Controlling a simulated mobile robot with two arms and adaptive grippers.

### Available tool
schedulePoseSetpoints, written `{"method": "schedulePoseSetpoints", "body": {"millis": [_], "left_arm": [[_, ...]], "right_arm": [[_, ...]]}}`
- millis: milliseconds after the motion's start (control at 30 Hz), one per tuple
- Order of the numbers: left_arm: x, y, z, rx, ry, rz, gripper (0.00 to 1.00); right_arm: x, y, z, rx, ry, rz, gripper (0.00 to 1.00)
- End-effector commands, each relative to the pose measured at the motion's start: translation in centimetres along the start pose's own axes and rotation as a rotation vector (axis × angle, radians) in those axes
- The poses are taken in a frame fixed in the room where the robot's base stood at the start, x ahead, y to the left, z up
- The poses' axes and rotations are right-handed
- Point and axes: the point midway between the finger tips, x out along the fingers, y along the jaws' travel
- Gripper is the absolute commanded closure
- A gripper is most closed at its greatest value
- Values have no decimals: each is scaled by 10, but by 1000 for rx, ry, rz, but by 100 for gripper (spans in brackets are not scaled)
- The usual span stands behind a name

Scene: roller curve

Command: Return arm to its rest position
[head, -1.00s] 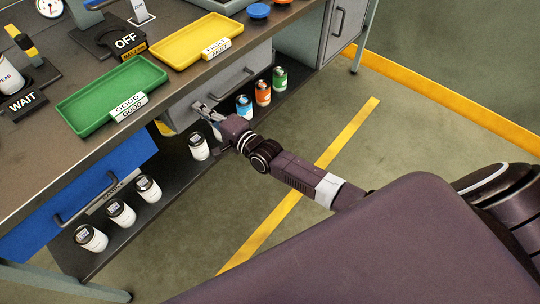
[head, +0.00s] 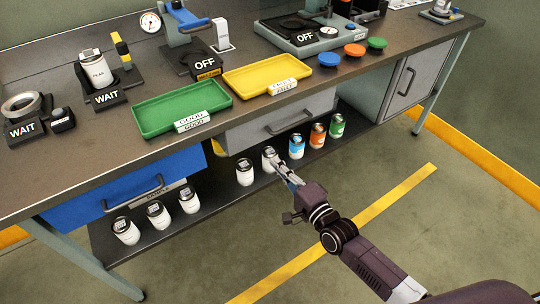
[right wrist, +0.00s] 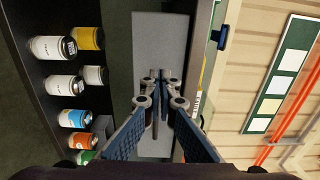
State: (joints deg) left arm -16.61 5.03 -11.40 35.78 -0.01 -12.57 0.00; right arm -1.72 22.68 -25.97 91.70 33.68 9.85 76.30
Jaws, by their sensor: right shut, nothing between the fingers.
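My right arm reaches in from the lower right of the head view. Its right gripper (head: 277,164) is shut and empty, with its fingertips in front of the lower shelf and overlapping a white can (head: 269,158) in the picture. I cannot tell from this view whether they touch. In the right wrist view the closed fingers (right wrist: 161,76) point at the grey drawer front (right wrist: 160,30), with nothing between them. My left gripper is not in view.
The bench (head: 330,84) carries a green tray (head: 150,122), a yellow tray (head: 240,82) and machines. White, blue, orange and green cans stand on the lower shelf (head: 215,190). A blue drawer (head: 120,185) is at left. The floor (head: 400,230) in front is clear.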

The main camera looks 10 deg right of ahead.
Motion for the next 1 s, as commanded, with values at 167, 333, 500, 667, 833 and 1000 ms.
{"method": "schedulePoseSetpoints", "body": {"millis": [167, 333, 500, 667, 833, 1000], "left_arm": [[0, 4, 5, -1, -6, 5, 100], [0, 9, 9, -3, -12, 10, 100], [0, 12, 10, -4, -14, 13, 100], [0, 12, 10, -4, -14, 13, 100], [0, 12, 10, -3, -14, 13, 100], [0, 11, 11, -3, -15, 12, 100]], "right_arm": [[-12, 0, 0, -1, 0, 0, 100], [-14, 0, 0, -2, 1, 1, 100], [-21, 40, -7, -89, 19, 81, 100], [-54, 142, -21, -318, 28, 296, 100], [-118, 256, -26, -577, -44, 565, 100], [-206, 354, -13, -790, -203, 814, 100]]}}
